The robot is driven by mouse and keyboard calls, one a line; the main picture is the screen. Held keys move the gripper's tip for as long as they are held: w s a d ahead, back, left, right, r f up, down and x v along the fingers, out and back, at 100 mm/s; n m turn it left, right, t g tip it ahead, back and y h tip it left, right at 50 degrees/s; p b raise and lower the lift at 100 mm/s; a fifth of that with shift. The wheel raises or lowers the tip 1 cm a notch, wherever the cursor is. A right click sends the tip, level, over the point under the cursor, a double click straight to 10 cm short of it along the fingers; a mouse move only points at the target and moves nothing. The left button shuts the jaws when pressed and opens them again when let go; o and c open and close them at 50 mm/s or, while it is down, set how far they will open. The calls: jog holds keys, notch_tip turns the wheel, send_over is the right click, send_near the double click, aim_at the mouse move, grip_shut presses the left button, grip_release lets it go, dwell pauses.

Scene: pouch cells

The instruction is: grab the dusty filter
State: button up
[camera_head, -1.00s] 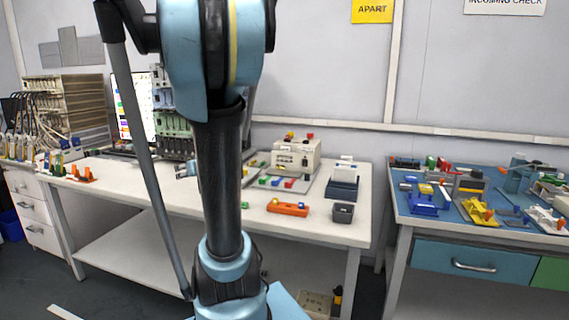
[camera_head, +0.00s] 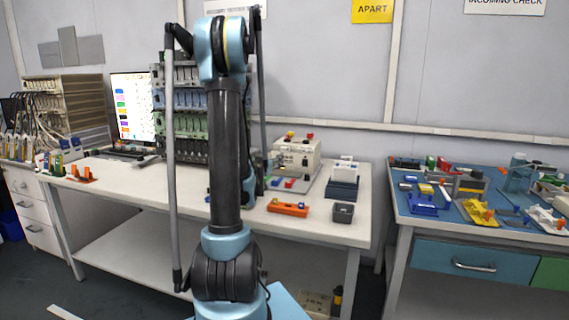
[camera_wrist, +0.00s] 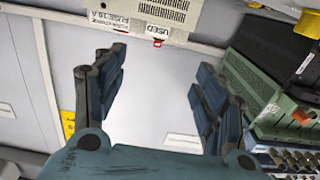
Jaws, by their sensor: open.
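I cannot pick out the dusty filter for certain in either view. In the wrist view a pale box with a slotted grille (camera_wrist: 165,10) shows at the top edge, with labels reading "FUSE 10A" and "USED" by it. My gripper (camera_wrist: 160,62) is open there, with nothing between its two dark blue fingers. The grille lies beyond the fingertips, apart from them. In the head view my arm hides the gripper.
A rack with grey and green modules (camera_head: 185,100) stands behind my arm on the white bench (camera_head: 130,180); its green part (camera_wrist: 265,95) is right of my fingers. A monitor (camera_head: 134,105), a pale machine (camera_head: 297,156) and an orange tool (camera_head: 288,208) share the bench. A blue-topped table (camera_head: 440,228) stands right.

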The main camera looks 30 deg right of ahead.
aim_at(285, 147)
jog(key=x, duration=1.7)
jog(key=shift+d+f, duration=0.1)
jog(key=shift+d, duration=0.3)
jog(key=c, duration=1.2)
